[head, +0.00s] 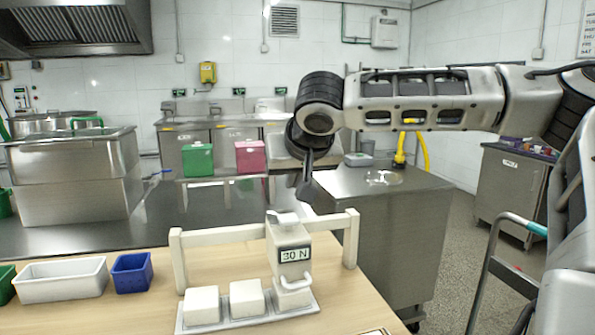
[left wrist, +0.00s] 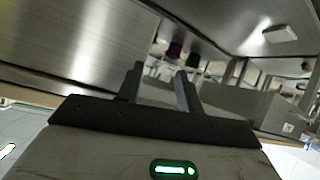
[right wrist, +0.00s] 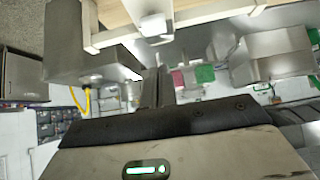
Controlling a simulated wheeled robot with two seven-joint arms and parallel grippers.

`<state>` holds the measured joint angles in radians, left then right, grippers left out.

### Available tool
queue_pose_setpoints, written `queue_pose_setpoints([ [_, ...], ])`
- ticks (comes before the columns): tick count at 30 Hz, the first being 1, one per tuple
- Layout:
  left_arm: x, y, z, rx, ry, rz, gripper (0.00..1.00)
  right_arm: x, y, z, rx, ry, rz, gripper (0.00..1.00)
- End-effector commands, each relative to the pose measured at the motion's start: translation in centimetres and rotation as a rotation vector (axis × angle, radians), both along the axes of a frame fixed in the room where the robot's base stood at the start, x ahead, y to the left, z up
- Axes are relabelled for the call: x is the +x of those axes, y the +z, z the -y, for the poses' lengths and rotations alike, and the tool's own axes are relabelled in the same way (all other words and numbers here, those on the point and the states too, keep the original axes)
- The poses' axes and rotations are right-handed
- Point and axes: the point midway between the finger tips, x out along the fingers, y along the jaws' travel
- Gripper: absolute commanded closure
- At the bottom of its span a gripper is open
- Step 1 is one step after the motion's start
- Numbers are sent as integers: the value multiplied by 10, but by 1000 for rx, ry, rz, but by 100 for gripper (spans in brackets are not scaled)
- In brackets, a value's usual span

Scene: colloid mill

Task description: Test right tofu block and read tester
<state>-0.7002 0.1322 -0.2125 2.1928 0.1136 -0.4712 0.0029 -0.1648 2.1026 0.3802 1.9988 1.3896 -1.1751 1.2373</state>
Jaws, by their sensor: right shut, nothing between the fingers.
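Three white tofu blocks stand in a row on a grey tray (head: 226,322): a left one (head: 202,305), a middle one (head: 246,298) and a right one (head: 293,299). The white tester (head: 290,250), labelled "30 N", hangs on a cream frame (head: 220,233). Its lower loop handle is over the right block and partly hides it; I cannot tell whether they touch. My right gripper (head: 305,193) is shut and empty, above and behind the tester. The tester also shows in the right wrist view (right wrist: 154,28). My left gripper (left wrist: 160,72) is open and empty, outside the head view.
A white tray (head: 62,281) and a blue bin (head: 132,273) stand on the wooden table at left. Steel vats (head: 75,180) stand behind them. Green (head: 198,160) and pink (head: 250,157) boxes are farther back. A steel cabinet (head: 390,230) stands behind the frame at right.

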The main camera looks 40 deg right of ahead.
Motion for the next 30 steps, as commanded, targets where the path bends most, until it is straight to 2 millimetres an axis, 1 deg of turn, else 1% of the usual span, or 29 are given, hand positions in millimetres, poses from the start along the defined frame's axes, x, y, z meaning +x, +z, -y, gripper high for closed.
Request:
queue_pose_setpoints([
  [1,1,1,0,0,0,5,64,7,-10,5,-1,-3,-5,100],
  [6,2,2,0,-1,0,10,64,28,-35,16,-1,-2,-5,100],
  [9,2,-1,0,0,0,11,64,27,-52,15,0,2,-2,100],
  [12,3,-2,0,0,0,13,64,27,-62,15,0,1,-1,100],
  [17,3,-1,0,1,0,16,64,26,-70,15,0,0,0,100],
  [27,2,-1,0,0,-1,15,64,26,-71,15,1,1,0,100],
  [29,2,-5,0,0,-1,15,64,26,-76,15,0,0,0,100],
  [30,2,-8,0,1,-2,16,64,26,-81,15,0,0,-1,100],
])
